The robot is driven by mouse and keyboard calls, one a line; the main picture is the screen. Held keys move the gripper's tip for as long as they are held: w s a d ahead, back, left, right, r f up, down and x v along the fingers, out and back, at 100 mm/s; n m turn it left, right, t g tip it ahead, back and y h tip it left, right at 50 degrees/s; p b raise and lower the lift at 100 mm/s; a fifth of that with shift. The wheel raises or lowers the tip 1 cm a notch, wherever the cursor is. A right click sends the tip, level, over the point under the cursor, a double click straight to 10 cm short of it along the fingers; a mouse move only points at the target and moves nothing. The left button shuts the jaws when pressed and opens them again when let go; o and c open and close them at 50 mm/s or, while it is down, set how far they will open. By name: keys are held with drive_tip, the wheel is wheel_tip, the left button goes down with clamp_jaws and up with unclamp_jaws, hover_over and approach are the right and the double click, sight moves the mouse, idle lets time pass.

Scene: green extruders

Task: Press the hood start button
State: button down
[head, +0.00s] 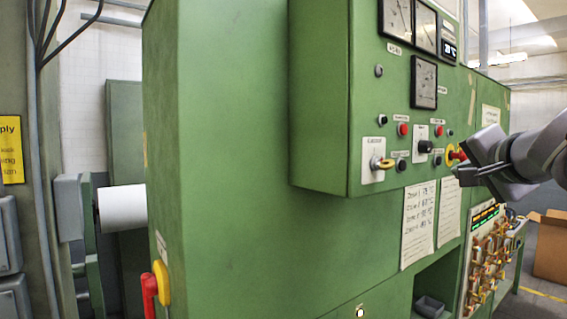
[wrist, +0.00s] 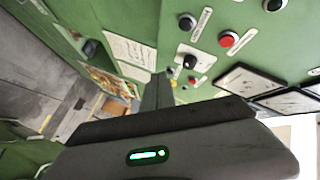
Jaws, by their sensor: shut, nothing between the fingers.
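A green control box (head: 320,100) carries several black and red push buttons. A black button (head: 383,119) sits left of a red button (head: 403,129), and another red button (head: 438,130) is further right. Their labels are too small to read, so I cannot tell which is the hood start button. In the wrist view a black button (wrist: 188,21) and a red button (wrist: 228,39) show on the green face. My gripper (head: 462,176) is shut and empty in front of the box's lower right part, near a red and yellow knob (head: 455,153). I cannot tell whether it touches anything.
A black rotary switch (head: 425,146) and a yellow handle (head: 384,164) stick out of the panel. Gauges (head: 424,82) sit above. Paper sheets (head: 418,224) hang below. A red and yellow switch (head: 156,288) is at lower left. A cardboard box (head: 550,248) stands at right.

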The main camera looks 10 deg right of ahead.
sight(403, 165)
drive_tip(key=w+a+p, duration=0.3)
drive_tip(key=w+p, duration=0.1)
drive_tip(key=w, duration=0.4)
drive_tip(key=shift+a, duration=0.15)
idle(1.8)
drive_tip(key=shift+w+a+p, duration=0.15)
drive_tip(key=shift+w+p, duration=0.2)
drive_tip(key=shift+w+a, duration=0.15)
drive_tip(key=shift+w, duration=0.2)
idle(0.5)
drive_tip(key=shift+s, duration=0.1)
drive_tip(key=shift+s+d+b, duration=0.25)
drive_tip(key=shift+s+b, duration=0.2)
drive_tip(key=shift+s, duration=0.2)
